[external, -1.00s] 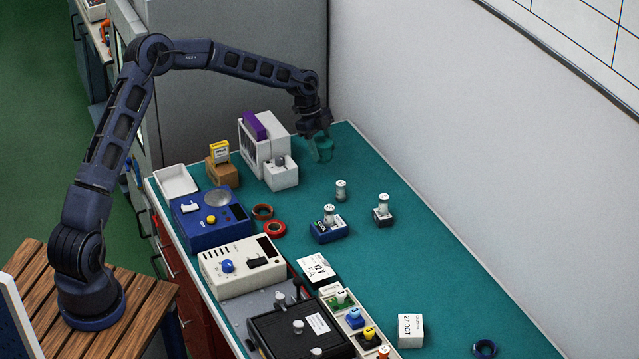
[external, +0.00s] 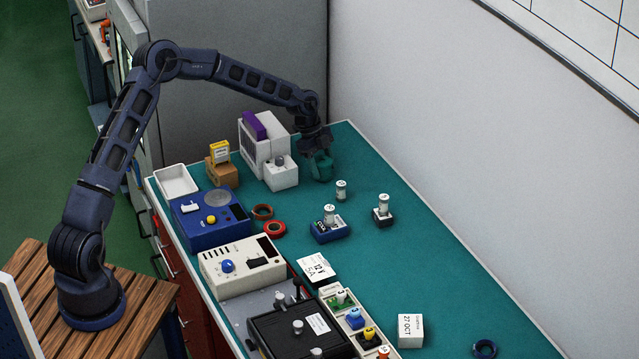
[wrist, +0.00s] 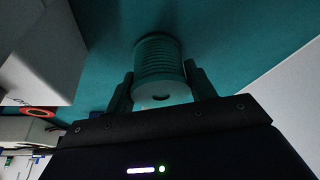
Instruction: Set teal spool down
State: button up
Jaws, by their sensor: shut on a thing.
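The teal spool (external: 322,168) is upright in my gripper (external: 319,158), at the far end of the teal bench top. In the wrist view the spool (wrist: 160,68) sits between the two fingers of my gripper (wrist: 161,84), which are shut on its sides. The spool is very close to the bench top; I cannot tell whether its base touches it. Part of the spool is hidden by the fingers in the external view.
A white box unit (external: 281,174) stands just left of the spool. A small vial (external: 341,190) stands nearby in front. A wall (external: 440,130) runs along the right.

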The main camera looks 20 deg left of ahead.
jog(key=o, duration=1.1)
jog(key=v, duration=1.2)
jog(key=s+a+r+n+t+y, duration=0.25)
jog(key=s+a+r+n, duration=0.35)
jog(key=s+a+r, duration=0.65)
jog(key=s+a+r+n+t+y, duration=0.1)
jog(key=s+a+r+n, duration=0.45)
jog(key=s+a, duration=0.55)
jog(key=s+a+r+n+t+y, duration=0.1)
jog(key=s+a+r+n+t, duration=0.1)
jog(key=s+a+r+n, duration=0.6)
jog(key=s+a+f+n, duration=0.1)
jog(key=s+a, duration=0.1)
jog(key=s, duration=0.4)
jog(key=s+a+f+n, duration=0.1)
jog(key=s+a+f, duration=0.1)
jog(key=s, duration=0.4)
jog(key=s+a+f+n+t, duration=0.1)
jog(key=s+a+f, duration=0.1)
jog(key=s, duration=0.4)
jog(key=shift+s+a+f, duration=0.1)
jog(key=shift+a+f, duration=0.15)
jog(key=shift+a, duration=0.2)
